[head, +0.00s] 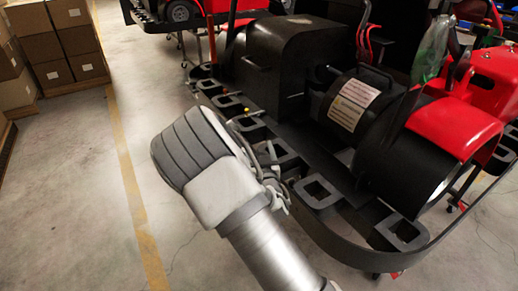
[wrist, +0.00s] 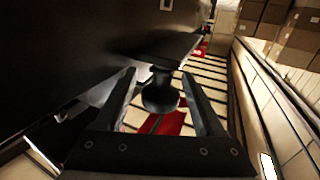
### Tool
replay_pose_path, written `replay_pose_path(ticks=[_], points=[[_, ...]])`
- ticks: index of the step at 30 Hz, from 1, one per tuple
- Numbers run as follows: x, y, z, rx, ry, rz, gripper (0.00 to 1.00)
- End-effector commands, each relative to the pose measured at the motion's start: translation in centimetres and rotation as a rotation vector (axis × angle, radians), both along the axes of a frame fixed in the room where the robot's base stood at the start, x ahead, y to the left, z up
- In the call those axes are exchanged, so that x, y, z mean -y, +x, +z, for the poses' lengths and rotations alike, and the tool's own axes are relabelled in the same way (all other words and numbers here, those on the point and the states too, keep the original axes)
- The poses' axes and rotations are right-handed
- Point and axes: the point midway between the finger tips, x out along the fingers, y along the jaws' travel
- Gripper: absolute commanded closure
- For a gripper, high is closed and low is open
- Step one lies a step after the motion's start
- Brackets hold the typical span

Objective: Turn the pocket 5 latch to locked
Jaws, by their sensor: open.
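In the wrist view my gripper (wrist: 158,76) is open, one finger on each side of a dark round knob (wrist: 160,97). The knob is on a short stem under a dark plate edge. I see a gap on both sides of it, and nothing is clamped. I cannot tell whether this knob is the pocket 5 latch or which way the latch is turned. In the head view the black kart rail (head: 318,190) has a row of square pockets. My arm covers part of the rail and hides the gripper's fingertips there.
A dark kart body panel (wrist: 75,50) is close on the left in the wrist view. Small orange-yellow knobs (head: 247,111) show along the rail. Cardboard boxes (head: 50,45) stand at the far left. The concrete floor (head: 80,190) left of the kart is clear.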

Motion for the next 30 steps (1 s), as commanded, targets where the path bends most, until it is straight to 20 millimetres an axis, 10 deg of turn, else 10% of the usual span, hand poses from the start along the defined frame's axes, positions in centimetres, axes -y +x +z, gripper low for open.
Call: replay_pose_path(ticks=[13,30], points=[[0.0,-0.04,0.01,0.0,0.001,0.0,1.0],[0.29,0.05,-0.23,0.002,0.006,-0.135,1.0]])
